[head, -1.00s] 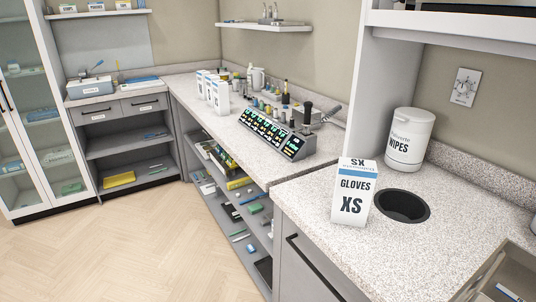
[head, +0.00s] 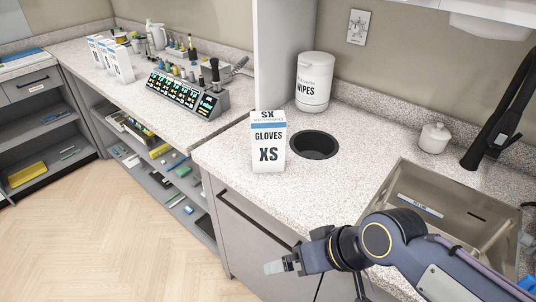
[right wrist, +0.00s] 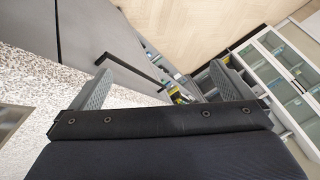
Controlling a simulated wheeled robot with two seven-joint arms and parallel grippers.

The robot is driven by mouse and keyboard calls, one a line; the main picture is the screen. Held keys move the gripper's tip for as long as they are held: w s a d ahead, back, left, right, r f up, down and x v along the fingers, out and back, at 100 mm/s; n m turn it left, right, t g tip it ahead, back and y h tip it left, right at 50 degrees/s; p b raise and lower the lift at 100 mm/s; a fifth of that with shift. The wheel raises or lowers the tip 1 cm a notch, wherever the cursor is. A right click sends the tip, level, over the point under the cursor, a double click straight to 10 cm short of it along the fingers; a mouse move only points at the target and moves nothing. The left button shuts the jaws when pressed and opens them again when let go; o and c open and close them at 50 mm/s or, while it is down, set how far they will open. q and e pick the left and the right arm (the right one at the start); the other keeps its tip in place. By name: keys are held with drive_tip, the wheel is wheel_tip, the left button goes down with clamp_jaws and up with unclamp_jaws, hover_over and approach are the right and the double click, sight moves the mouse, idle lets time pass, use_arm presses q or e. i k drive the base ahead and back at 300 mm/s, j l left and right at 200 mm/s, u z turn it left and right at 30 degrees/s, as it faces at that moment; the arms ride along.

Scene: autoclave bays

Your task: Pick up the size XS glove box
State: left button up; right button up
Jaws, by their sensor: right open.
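The size XS glove box (head: 268,143) is a white upright carton with a blue stripe and the words GLOVES XS. It stands on the speckled counter near its front edge, left of a round black hole. My right gripper (head: 281,266) is in front of the counter, below the box in the head view and apart from it. In the right wrist view my right gripper (right wrist: 158,85) has its two fingers spread with nothing between them. The box does not show in the right wrist view. My left gripper is not in view.
A white wipes tub (head: 314,82) stands behind the round hole (head: 314,145). A steel sink (head: 420,180) with a black faucet (head: 500,115) lies to the right. More white boxes (head: 121,66) and a lit device (head: 188,94) stand on the left counter. Bare counter (head: 335,200) lies between box and sink.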

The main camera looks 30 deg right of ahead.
sight(118, 52)
drive_tip(key=i+j+z, duration=0.1)
drive_tip(key=j, duration=0.35)
drive_tip(key=i+j+z, duration=0.1)
drive_tip(key=i+j, duration=0.15)
drive_tip(key=j, duration=0.2)
drive_tip(key=i+j+z, duration=0.1)
drive_tip(key=j, duration=0.4)
drive_tip(key=i+j+z, duration=0.15)
drive_tip(key=j, duration=0.35)
drive_tip(key=i+j+z, duration=0.1)
drive_tip(key=j, duration=0.4)
drive_tip(key=i+j+z, duration=0.1)
drive_tip(key=j, duration=0.4)
drive_tip(key=i+j+z, duration=0.1)
drive_tip(key=j, duration=0.45)
drive_tip(key=i, duration=0.05)
